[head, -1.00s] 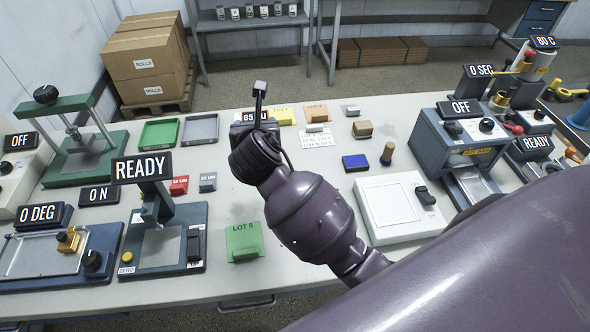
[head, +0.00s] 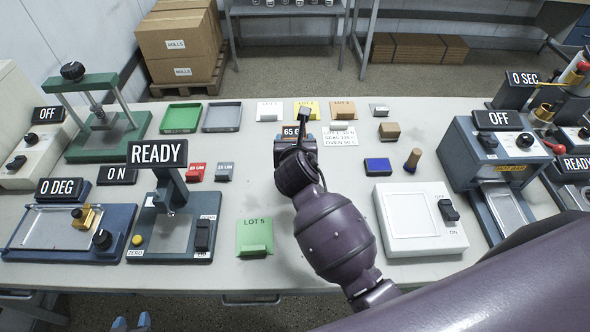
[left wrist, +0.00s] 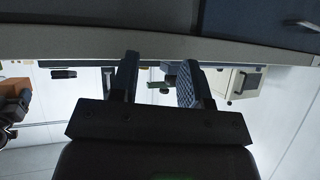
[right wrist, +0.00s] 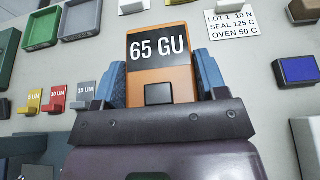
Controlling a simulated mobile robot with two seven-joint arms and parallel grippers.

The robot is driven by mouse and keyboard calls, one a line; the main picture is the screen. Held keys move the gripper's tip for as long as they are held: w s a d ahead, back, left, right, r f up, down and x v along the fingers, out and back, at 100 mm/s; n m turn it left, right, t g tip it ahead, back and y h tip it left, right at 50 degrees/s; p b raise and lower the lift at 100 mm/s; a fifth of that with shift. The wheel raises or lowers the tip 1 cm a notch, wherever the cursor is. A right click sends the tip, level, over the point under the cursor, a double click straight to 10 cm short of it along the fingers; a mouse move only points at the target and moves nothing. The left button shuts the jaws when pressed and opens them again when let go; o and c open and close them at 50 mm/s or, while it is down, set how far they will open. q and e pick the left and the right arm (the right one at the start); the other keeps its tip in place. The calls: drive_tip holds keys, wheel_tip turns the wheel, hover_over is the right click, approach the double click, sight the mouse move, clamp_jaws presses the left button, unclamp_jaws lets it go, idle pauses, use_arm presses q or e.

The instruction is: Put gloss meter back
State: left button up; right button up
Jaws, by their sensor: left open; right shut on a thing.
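The gloss meter (right wrist: 160,75) is an orange block with a black display reading 65 GU. In the right wrist view it sits between the blue-padded fingers of my right gripper (right wrist: 162,82), which is shut on it. In the head view my right gripper (head: 297,140) is over the middle of the bench, and the gloss meter's display (head: 290,131) shows, partly hidden by the wrist. Whether the meter touches the bench is unclear. My left gripper (head: 132,322) shows only its fingertips at the bottom edge of the head view; in the left wrist view (left wrist: 160,85) it is open and empty.
A green tray (head: 181,118) and a grey tray (head: 222,116) lie left of the right gripper. A white instruction card (head: 340,137), a blue pad (head: 378,165) and a white plate device (head: 408,218) are to its right. A green LOT 5 card (head: 254,237) is in front. Bare bench surrounds it.

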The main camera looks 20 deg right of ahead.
wheel_tip(320, 180, down, 6)
drive_tip(key=shift+f+b, duration=0.1)
drive_tip(key=shift+b, duration=0.35)
wheel_tip(320, 180, down, 4)
drive_tip(key=shift+r+b, duration=0.1)
drive_tip(key=shift+b, duration=0.45)
use_arm(q)
drive_tip(key=shift+w+d+f, duration=0.1)
drive_tip(key=shift+w+f, duration=0.35)
drive_tip(key=shift+w, duration=0.1)
use_arm(e)
drive_tip(key=shift+f, duration=0.2)
drive_tip(key=o, duration=1.2)
drive_tip(key=shift+f, duration=0.1)
